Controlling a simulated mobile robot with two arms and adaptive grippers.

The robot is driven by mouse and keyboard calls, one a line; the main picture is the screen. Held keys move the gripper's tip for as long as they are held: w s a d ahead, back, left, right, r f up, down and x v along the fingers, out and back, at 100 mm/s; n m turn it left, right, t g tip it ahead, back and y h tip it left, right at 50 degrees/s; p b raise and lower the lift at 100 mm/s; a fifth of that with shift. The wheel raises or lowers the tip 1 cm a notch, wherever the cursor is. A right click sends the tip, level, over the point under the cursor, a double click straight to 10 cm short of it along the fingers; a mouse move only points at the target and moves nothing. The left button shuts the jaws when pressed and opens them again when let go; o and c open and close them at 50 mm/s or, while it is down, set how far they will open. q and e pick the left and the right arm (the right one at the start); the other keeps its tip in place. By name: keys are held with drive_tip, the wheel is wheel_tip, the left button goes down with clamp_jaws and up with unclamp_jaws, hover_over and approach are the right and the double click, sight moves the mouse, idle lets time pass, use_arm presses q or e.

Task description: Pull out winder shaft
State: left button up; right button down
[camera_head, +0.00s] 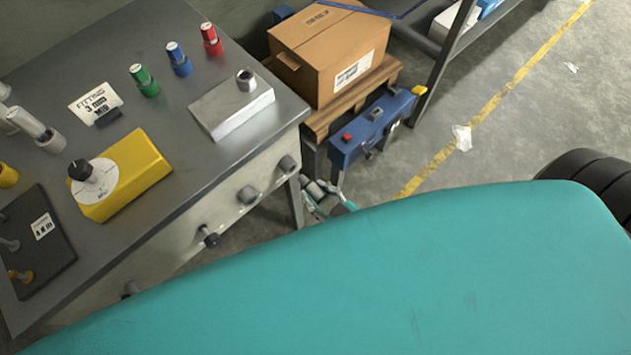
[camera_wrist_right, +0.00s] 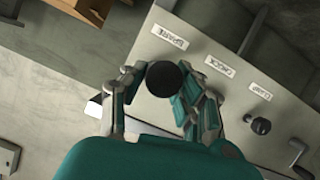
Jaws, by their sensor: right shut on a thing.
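In the right wrist view, my right gripper (camera_wrist_right: 160,100) has its fingers closed around a black round end, which I take to be the winder shaft (camera_wrist_right: 164,76). It is seen nearly end-on, in front of a pale panel (camera_wrist_right: 195,50), so its length and whether it still sits in a hole cannot be told. In the head view, my right gripper (camera_head: 327,197) shows small and partly hidden behind my teal body, just right of the bench's front leg. My left gripper is not in view.
The grey bench (camera_head: 150,35) carries a yellow block (camera_head: 138,172), a metal block (camera_head: 235,110) and colored fittings. Several dark knobs (camera_head: 248,194) stick out of its front. A blue unit (camera_head: 375,125) and a cardboard box (camera_head: 330,50) stand beyond.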

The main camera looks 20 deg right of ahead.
drive_tip(key=shift+s, duration=0.1)
idle(0.3)
drive_tip(key=shift+s+d+p, duration=0.25)
drive_tip(key=shift+s+p, duration=0.15)
drive_tip(key=shift+s, duration=0.3)
drive_tip(key=shift+s+d+p, duration=0.25)
drive_tip(key=shift+s+p, duration=0.1)
drive_tip(key=shift+s, duration=0.3)
